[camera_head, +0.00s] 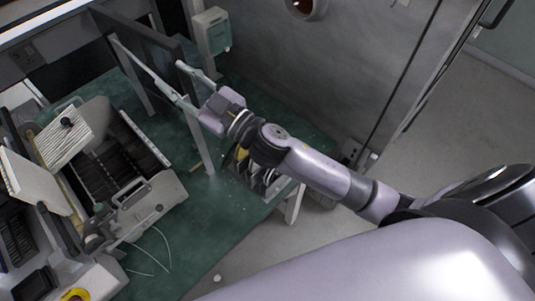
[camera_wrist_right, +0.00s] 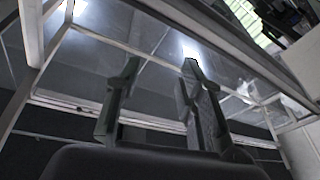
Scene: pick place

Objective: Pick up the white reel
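I cannot make out a white reel for certain in either view. A small pale round thing (camera_head: 217,278) lies low in the head view, below the green table, too small to identify. My right gripper (camera_head: 213,106) is held over the green table (camera_head: 185,222), beside a pale metal frame (camera_head: 160,82); its fingers are hard to make out there. In the right wrist view my right gripper (camera_wrist_right: 160,68) has its two dark fingers apart, with nothing between them. My left gripper is not in view.
A grey machine (camera_head: 152,205) with pale ribbed panels (camera_head: 62,138) stands at the left. Dark and yellow items (camera_head: 243,165) sit partly hidden under my right forearm. A pale box (camera_head: 210,32) is at the back by the grey wall. The table's front part is mostly clear.

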